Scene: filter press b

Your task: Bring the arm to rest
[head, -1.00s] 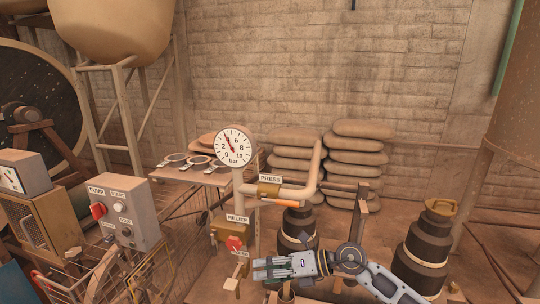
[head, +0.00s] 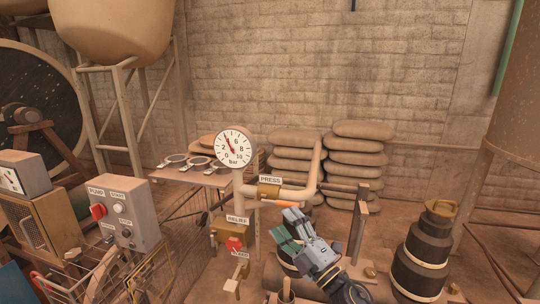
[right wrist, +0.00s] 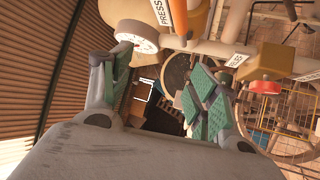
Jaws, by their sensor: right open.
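My right gripper (head: 288,233) is in the lower middle of the head view, below the pipe marked PRESS (head: 290,193) and to the right of the RELIEF valve with its red knob (head: 234,243). Its fingers point up and to the left. In the right wrist view its two green-padded fingers (right wrist: 160,95) stand wide apart with nothing between them. The pressure gauge (head: 233,148) stands above the RELIEF valve. Its needle points up and left, near 4. My left gripper is not in view.
A grey pump box (head: 128,212) with a red knob stands at the left. A dark stepped cylinder (head: 425,250) stands to the right of my right arm. Stacked sacks (head: 357,160) lie by the brick wall. A small table (head: 195,172) with rings is behind the gauge.

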